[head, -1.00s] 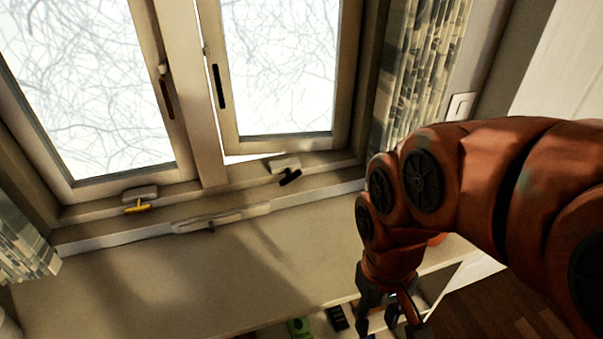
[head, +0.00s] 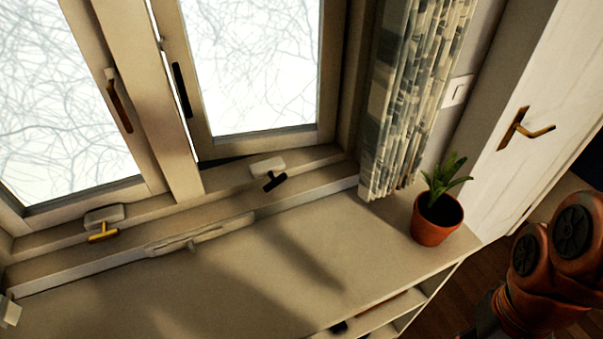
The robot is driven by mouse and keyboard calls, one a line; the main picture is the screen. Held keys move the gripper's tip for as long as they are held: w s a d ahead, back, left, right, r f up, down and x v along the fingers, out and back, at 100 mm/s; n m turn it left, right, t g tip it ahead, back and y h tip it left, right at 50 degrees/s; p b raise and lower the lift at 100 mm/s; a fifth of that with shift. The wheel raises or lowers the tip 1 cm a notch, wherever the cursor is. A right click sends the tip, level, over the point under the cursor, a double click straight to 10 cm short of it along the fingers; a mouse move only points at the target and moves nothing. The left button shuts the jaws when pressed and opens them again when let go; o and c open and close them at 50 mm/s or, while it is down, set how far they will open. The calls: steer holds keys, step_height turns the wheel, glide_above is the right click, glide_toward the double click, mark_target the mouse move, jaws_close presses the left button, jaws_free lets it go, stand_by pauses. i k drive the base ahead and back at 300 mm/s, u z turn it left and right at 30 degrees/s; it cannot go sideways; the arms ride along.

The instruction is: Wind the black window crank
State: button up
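The black window crank (head: 274,181) sits on a pale housing (head: 267,167) on the sill frame below the right window sash (head: 246,140). The sash stands slightly ajar, with a dark gap along its lower left edge. A similar yellow crank (head: 103,233) sits below the left window. My arm is at the lower right, well away from the black crank and beyond the end of the sill shelf. My gripper is outside the head view, so its fingers are hidden.
A potted plant (head: 437,219) stands at the right end of the shelf (head: 300,260), near the patterned curtain (head: 415,100). A white door with a brass handle (head: 522,130) is at the right. The shelf in front of the black crank is clear.

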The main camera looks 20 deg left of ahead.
mark_target(277, 181)
steer(key=k, duration=0.95)
steer(key=u, duration=1.6)
steer(key=i, duration=0.5)
steer(key=z, duration=0.05)
